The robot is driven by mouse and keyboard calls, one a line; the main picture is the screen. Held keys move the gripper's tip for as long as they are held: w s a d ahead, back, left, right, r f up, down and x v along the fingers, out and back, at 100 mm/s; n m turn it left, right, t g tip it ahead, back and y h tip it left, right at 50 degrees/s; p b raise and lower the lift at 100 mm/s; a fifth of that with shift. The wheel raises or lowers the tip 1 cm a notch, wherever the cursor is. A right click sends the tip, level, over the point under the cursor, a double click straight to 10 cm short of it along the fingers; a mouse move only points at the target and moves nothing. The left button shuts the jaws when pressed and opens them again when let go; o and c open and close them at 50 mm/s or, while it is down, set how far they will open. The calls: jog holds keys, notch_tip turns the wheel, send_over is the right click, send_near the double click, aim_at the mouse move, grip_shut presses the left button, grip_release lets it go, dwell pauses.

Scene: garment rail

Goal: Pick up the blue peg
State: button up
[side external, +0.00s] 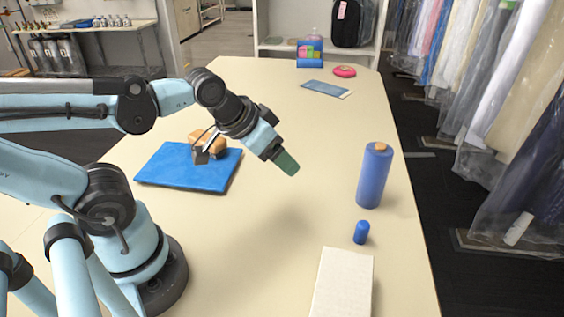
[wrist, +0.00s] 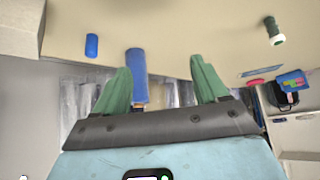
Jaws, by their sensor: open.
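The blue peg (side external: 361,232) is a short upright cylinder with a rounded top, standing on the table near its right edge. It also shows in the wrist view (wrist: 92,45) at the upper left, beyond the fingers. My gripper (side external: 286,163) is in the air over the middle of the table, to the left of the peg and apart from it. In the wrist view its two green fingers (wrist: 164,82) are spread wide with nothing held between them.
A taller blue cylinder (side external: 374,176) stands just behind the peg. A white box (side external: 343,285) lies in front of it. A blue mat (side external: 188,168) with an orange-brown object (side external: 208,141) on it lies at left. A phone-like slab (side external: 326,89) lies farther back.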

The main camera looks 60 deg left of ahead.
jog(key=shift+c, duration=1.1)
jog(key=shift+w, duration=0.1)
